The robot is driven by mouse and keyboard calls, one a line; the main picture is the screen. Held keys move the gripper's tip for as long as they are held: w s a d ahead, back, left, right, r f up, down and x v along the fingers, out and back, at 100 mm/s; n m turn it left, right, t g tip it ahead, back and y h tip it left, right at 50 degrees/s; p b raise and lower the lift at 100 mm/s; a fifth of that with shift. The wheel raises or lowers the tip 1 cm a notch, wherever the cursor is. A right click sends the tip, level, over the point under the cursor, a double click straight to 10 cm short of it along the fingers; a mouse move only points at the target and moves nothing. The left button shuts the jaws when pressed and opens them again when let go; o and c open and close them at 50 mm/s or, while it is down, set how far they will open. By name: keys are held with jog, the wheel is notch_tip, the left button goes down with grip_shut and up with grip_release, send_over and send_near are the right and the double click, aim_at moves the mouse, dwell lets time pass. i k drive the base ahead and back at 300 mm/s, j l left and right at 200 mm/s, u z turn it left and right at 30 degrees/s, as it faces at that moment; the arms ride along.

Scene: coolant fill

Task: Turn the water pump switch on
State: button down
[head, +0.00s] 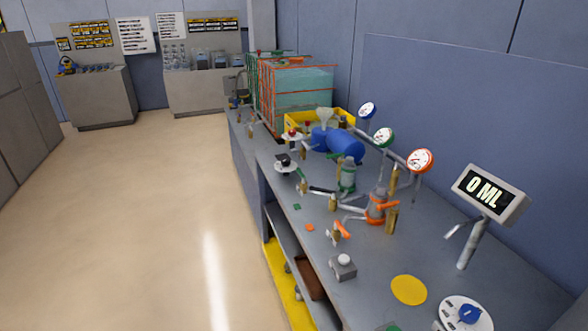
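A workbench (365,290) runs along the right wall in the head view. A blue cylindrical pump-like body (346,146) sits on its far half. A small grey box with a pale round knob (343,267) stands near the bench's front edge. A blue knob (469,313) sits on a white round plate (458,303) at the bottom right, partly cut by the frame edge. A dark knob on a white plate (285,162) is farther back. I cannot tell which of these is the water pump switch, or its setting. My gripper is not in view.
A display reading "0 ML" (487,193) stands on a post. Several round gauges line the pipework, including a red-rimmed one (420,160). A clear tank (300,85) is at the bench's far end. The floor (160,210) to the left is clear.

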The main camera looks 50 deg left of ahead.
aim_at(285, 160)
jog(key=u, duration=1.45)
jog(key=i+j+z, duration=0.1)
jog(key=i+j, duration=0.15)
jog(key=i, duration=0.25)
jog(key=i+j+z, duration=0.1)
jog(key=i+j, duration=0.2)
jog(key=i, duration=0.25)
jog(key=i+j, duration=0.3)
jog(key=i, duration=0.2)
jog(key=i+j+z, duration=0.15)
jog(key=i+j, duration=0.2)
jog(key=i, duration=0.15)
